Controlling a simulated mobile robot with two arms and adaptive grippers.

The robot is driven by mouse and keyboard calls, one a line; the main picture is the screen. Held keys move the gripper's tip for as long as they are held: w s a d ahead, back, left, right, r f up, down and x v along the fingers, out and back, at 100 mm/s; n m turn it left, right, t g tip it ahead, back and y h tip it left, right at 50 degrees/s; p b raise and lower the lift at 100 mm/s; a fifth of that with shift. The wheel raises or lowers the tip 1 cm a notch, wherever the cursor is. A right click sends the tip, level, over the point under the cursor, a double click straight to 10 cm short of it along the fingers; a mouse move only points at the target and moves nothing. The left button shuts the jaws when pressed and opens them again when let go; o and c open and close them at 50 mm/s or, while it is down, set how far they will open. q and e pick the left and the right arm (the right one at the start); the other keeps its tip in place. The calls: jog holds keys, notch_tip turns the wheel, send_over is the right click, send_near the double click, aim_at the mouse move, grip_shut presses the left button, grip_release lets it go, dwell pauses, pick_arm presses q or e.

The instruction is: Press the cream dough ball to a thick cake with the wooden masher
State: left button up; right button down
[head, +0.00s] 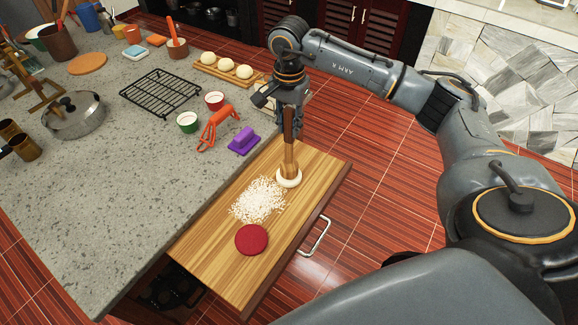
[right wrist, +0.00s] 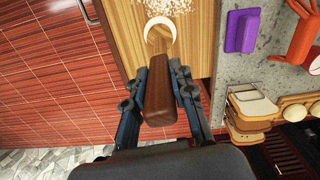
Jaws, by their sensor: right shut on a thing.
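My right gripper (head: 289,112) is shut on the wooden masher (head: 289,155), which stands roughly upright with its lower end down. In the right wrist view the two fingers (right wrist: 158,95) sit on either side of the brown handle (right wrist: 158,100). The cream dough (head: 289,181) lies on the wooden board (head: 205,250) under the masher's foot and shows as a pale rim around it. It also shows as a pale curved rim in the right wrist view (right wrist: 172,31). The foot hides the dough's middle, so its thickness is unclear. My left gripper is not in view.
White crumbs (head: 258,200) and a flat red disc (head: 251,239) lie on the board beside the dough. A purple block (head: 243,141), orange tool (head: 218,127) and black rack (head: 160,92) lie on the stone counter. Pale balls (head: 226,65) sit on a wooden tray behind.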

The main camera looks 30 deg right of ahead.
jog(key=shift+s+f+b, duration=0.1)
jog(key=shift+f+b, duration=0.3)
jog(key=shift+b, duration=0.35)
dwell(1.0)
jog(key=shift+r, duration=0.1)
